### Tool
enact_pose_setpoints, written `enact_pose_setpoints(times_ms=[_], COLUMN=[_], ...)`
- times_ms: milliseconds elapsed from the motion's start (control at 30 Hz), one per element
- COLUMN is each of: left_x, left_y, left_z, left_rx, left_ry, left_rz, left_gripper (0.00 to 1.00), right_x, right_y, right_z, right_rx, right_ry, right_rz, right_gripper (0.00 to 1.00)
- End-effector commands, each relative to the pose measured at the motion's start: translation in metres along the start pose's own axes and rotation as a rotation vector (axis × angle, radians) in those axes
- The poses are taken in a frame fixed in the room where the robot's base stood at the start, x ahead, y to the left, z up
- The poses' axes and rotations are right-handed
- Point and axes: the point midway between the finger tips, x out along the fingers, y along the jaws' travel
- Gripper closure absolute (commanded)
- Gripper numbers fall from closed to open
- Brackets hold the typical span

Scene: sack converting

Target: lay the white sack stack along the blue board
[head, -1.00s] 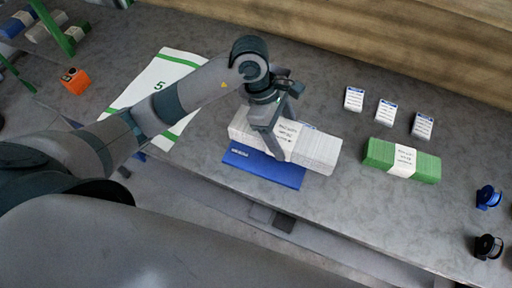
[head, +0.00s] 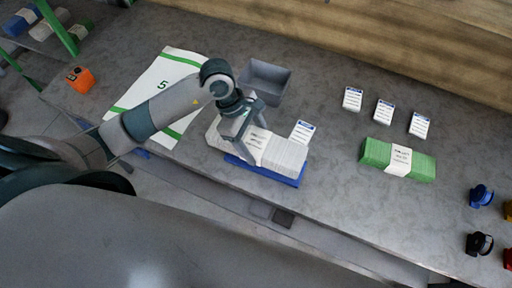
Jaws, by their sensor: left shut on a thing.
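The white sack stack (head: 284,153) is a banded bundle with a printed label. It lies over the blue board (head: 290,179), covering most of it; a blue strip shows along the stack's near side and right end. The stack's left end reaches past the board's left end. My left gripper (head: 246,140) is shut on the stack near its left part, with a finger down its near side. Whether the stack rests fully on the board or is held just above it, I cannot tell. My right gripper is not in view.
A green sack stack (head: 398,159) lies to the right. Several white label cards (head: 384,110) stand behind it, one (head: 303,132) just behind the white stack. A grey bin (head: 265,81) stands behind the gripper. Tape rolls (head: 480,243) sit far right.

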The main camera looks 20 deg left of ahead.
Motion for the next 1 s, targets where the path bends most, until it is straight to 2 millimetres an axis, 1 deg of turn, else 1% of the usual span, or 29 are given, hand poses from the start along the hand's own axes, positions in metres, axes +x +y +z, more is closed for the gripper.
enact_pose_setpoints(times_ms=[67, 200, 333, 433, 633, 800, 833, 867, 900, 1000], left_x=[0.004, 0.018, 0.030, 0.034, 0.034, 0.037, 0.037, 0.037, 0.037, 0.037], left_y=[0.000, -0.001, 0.000, 0.000, 0.000, 0.000, 0.000, 0.000, 0.000, 0.000], left_z=[-0.001, -0.007, -0.012, -0.013, -0.014, -0.015, -0.016, -0.015, -0.015, -0.015], left_rx=[-0.002, -0.003, -0.002, 0.001, 0.001, 0.001, 0.000, 0.000, 0.000, 0.000], left_ry=[-0.002, -0.002, -0.001, -0.002, -0.001, 0.000, 0.001, 0.001, 0.001, 0.001], left_rz=[0.000, -0.002, 0.000, 0.002, 0.002, 0.002, 0.001, 0.000, 0.000, 0.000], left_gripper=[0.75, 0.75, 0.75, 0.75, 0.75, 0.75, 0.31, 0.24, 0.15, 0.15], right_x=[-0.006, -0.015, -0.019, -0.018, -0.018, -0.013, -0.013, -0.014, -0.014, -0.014], right_y=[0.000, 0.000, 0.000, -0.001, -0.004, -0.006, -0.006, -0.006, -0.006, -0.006], right_z=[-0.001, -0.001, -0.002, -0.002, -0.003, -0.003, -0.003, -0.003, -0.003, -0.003], right_rx=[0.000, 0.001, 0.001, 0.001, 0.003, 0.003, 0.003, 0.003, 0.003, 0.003], right_ry=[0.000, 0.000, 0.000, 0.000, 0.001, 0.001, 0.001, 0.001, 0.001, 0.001], right_rz=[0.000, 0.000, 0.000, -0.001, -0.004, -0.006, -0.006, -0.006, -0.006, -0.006], right_gripper=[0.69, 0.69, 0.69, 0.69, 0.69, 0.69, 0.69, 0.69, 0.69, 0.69])
